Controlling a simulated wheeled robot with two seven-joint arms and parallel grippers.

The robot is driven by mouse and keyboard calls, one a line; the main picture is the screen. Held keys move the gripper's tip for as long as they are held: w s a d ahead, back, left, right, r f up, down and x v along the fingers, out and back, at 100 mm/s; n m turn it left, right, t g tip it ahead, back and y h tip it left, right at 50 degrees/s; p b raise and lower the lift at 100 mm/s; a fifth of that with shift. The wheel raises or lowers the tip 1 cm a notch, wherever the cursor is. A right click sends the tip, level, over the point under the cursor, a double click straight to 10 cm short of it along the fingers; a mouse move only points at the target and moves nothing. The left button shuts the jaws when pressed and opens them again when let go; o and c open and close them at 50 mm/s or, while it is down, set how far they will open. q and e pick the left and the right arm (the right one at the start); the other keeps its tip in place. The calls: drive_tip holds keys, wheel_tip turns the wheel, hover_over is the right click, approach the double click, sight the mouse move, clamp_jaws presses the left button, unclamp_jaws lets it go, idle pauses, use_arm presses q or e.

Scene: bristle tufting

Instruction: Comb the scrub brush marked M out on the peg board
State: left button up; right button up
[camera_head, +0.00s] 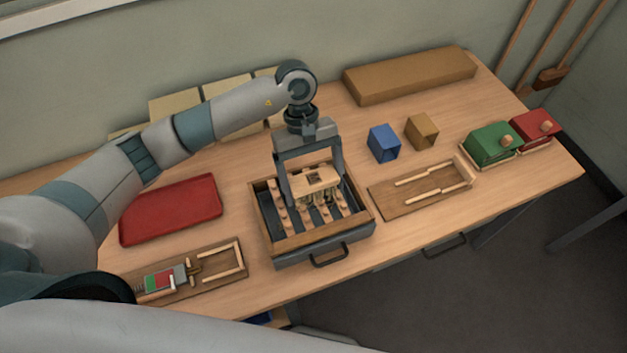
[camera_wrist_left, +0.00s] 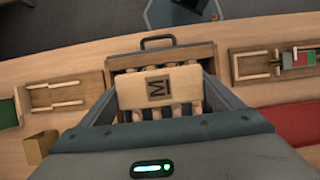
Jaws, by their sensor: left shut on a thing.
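The scrub brush marked M (camera_wrist_left: 158,88) is a pale wooden block with a dark square mark on top. In the head view the brush (camera_head: 318,180) sits between the fingers of my left gripper (camera_head: 312,188), which is shut on it. Tan bristles hang below the block. The brush is over the peg board (camera_head: 312,241), a dark tray with wooden edges, a front handle and rows of wooden pegs. The bristles appear at peg height; I cannot tell how deep they reach. My right gripper is not in view.
A red mat (camera_head: 171,208) lies left. Wooden fixtures stand front left (camera_head: 219,259) and right (camera_head: 420,189). A long brown block (camera_head: 409,75) lies behind.

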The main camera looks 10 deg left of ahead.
use_arm(q)
wheel_tip(320, 180, down, 6)
drive_tip(key=shift+b, duration=0.4)
idle(0.6)
drive_tip(key=shift+f+b, duration=0.6)
drive_tip(key=shift+b, duration=0.3)
idle(0.6)
drive_tip(key=w+a+b, duration=0.1)
drive_tip(key=b, duration=0.1)
drive_tip(key=w+a+b, duration=0.1)
drive_tip(key=w+b, duration=0.1)
drive_tip(key=shift+w+a, duration=0.15)
idle(0.6)
